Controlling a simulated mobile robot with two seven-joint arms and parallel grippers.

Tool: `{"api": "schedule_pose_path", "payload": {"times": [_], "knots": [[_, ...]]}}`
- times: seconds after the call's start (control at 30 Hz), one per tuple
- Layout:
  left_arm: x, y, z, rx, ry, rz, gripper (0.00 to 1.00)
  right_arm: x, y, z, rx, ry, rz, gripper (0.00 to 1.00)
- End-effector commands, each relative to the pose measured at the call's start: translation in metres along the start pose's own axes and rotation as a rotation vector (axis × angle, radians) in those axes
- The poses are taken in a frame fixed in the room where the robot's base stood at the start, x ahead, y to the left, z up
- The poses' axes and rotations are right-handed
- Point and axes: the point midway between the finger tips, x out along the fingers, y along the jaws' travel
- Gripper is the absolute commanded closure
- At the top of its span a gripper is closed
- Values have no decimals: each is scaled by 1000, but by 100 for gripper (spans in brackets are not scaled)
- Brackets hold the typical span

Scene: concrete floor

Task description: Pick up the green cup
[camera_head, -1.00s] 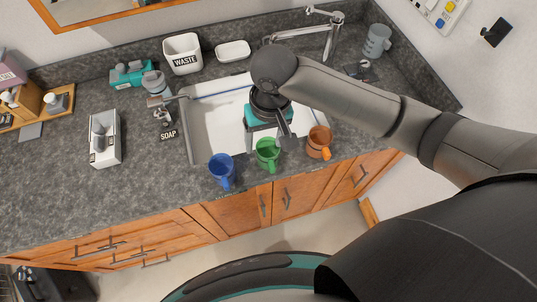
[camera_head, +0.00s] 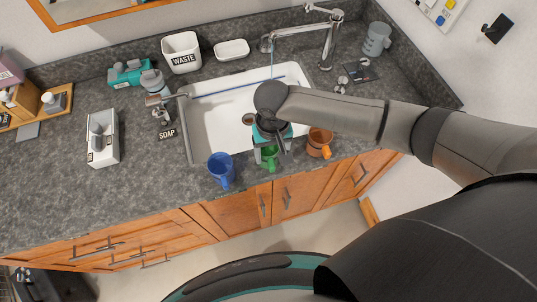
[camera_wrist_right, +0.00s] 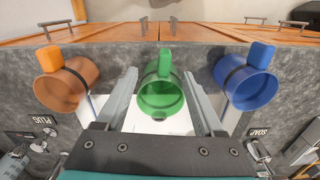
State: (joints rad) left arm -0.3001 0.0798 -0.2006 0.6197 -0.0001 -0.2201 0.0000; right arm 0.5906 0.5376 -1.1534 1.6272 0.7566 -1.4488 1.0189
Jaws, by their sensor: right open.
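The green cup (camera_head: 269,160) stands at the front edge of the counter, between the other two cups. My right gripper (camera_head: 275,155) is over it in the head view and hides much of it. In the right wrist view the green cup (camera_wrist_right: 163,98) lies between the two open fingers of the right gripper (camera_wrist_right: 162,92), its handle toward the cabinet side. Gaps show beside the cup, and I cannot tell whether a finger touches it. My left gripper is not in view.
A blue cup (camera_head: 221,170) stands to the left and an orange cup (camera_head: 319,142) to the right, both close by. The white sink (camera_head: 222,115) is behind. A soap dispenser (camera_head: 161,113) stands by the sink. The counter (camera_head: 60,190) at left is mostly clear.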

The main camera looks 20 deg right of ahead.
Motion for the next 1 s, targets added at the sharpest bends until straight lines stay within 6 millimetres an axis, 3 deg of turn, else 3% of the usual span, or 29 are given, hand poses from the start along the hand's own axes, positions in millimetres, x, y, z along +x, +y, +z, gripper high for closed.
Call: {"api": "schedule_pose_path", "payload": {"times": [0.3,0.67,1.0], "knots": [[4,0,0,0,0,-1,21,41,-4,0,0,-1,0,30],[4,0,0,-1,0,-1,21,47,-4,0,-2,0,-1,31],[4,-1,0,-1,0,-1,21,47,-4,0,-1,0,0,70]]}}
